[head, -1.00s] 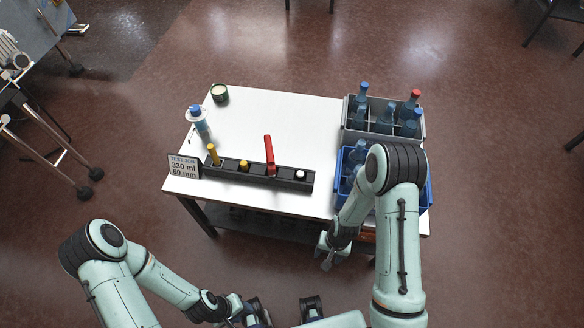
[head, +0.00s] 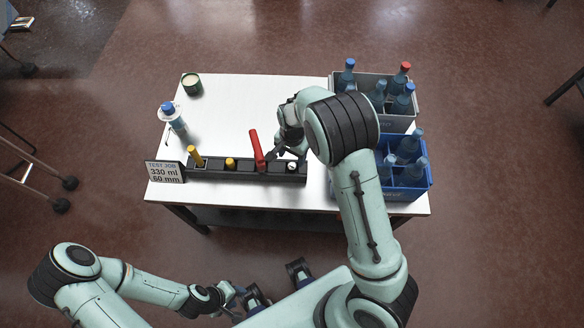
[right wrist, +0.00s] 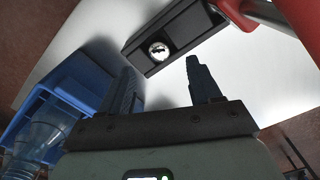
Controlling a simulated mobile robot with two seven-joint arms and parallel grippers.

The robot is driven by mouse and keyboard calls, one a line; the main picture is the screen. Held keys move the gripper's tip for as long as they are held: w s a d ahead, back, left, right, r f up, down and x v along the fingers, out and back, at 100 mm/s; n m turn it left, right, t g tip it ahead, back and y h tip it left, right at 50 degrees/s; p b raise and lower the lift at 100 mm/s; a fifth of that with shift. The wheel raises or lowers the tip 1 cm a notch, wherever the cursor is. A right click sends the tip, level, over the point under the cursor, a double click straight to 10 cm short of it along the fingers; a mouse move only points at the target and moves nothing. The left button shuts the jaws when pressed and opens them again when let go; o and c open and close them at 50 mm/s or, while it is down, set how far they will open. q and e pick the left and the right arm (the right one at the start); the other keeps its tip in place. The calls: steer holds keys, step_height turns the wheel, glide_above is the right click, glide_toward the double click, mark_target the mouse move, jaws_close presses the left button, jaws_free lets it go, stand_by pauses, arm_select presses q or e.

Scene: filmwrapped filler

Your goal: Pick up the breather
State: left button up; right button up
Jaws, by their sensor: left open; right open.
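A black rail (head: 215,169) lies along the front of the white table. It carries a yellow handle (head: 195,155), a yellow knob (head: 230,162), a red lever (head: 256,149) and a small pale round cap (head: 292,167) at its right end. Which of these is the breather I cannot tell. In the right wrist view the cap (right wrist: 159,50) looks shiny, in a square recess just beyond the fingertips. My right gripper (head: 287,156) is open and empty, close to the cap and right of the lever. My left gripper (head: 238,291) is open, low in front of the table.
A blue crate (head: 410,193) and a grey crate (head: 400,124) with bottles stand at the table's right. A blue-capped bottle (head: 173,119), a green tin (head: 192,84) and a sign (head: 165,172) are at the left. The table's middle (head: 235,110) is clear.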

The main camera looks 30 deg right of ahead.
mark_target(292, 165)
step_height(292, 165, down, 5)
steer(key=shift+d+f, duration=0.1)
steer(key=shift+f, duration=0.1)
steer(key=c, duration=1.1)
